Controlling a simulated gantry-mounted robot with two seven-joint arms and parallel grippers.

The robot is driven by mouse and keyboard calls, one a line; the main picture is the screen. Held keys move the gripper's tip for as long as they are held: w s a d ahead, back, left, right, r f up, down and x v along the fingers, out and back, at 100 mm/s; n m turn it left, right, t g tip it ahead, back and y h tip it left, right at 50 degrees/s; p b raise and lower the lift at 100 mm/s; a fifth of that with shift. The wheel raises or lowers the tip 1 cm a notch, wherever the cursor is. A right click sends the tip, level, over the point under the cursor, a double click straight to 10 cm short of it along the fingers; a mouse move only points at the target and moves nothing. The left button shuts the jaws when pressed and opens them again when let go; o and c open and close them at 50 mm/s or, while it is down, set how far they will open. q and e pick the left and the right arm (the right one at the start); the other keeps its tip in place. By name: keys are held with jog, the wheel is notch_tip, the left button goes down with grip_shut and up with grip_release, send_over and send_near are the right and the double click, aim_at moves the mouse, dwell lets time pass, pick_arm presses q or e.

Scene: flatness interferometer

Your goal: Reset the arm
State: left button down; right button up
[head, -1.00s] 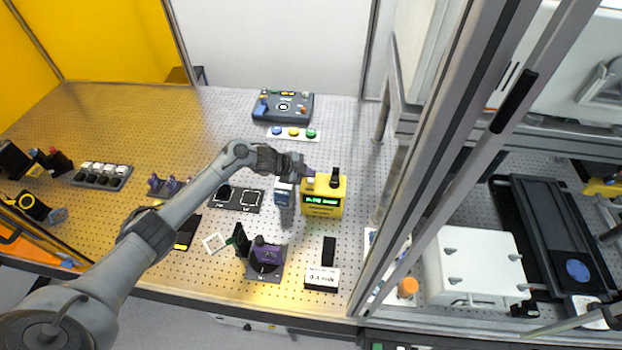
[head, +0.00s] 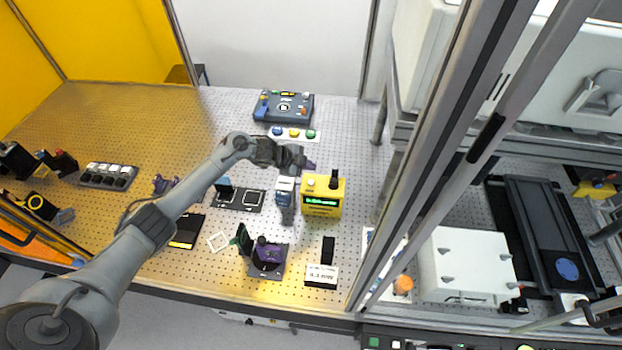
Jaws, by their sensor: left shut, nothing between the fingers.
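My left arm reaches in from the lower left across the perforated bench. My left gripper (head: 306,163) is shut and empty. In the picture it shows just above a small blue-grey device with a white top (head: 285,190), and up and left of the yellow box (head: 323,196) with a green display and a black knob. I cannot tell its exact height above the bench. My right gripper is not in view.
A dark control box (head: 283,106) and a strip of coloured buttons (head: 293,133) sit behind the gripper. A purple mount (head: 268,256) and a white label block (head: 321,276) stand in front. A metal frame post (head: 440,150) rises at the right. Bench at back left is clear.

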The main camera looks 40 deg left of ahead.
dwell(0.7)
pick_arm(q)
jog(key=s+d+f+n+y, duration=0.1)
jog(key=s+d+f+n, duration=0.15)
jog(key=s+d, duration=0.55)
jog(key=s+d+f+n+y, duration=0.1)
jog(key=s+d+f, duration=0.3)
jog(key=s+d, duration=0.4)
jog(key=s+d+r+n+g, duration=0.1)
jog(key=s+r+n+g, duration=0.1)
jog(key=s, duration=0.8)
jog(key=s+d+r+n+g+y, duration=0.1)
jog(key=s+r+n, duration=0.4)
jog(key=s, duration=0.6)
jog(key=shift+d+n+g, duration=0.55)
jog(key=shift+g, duration=0.35)
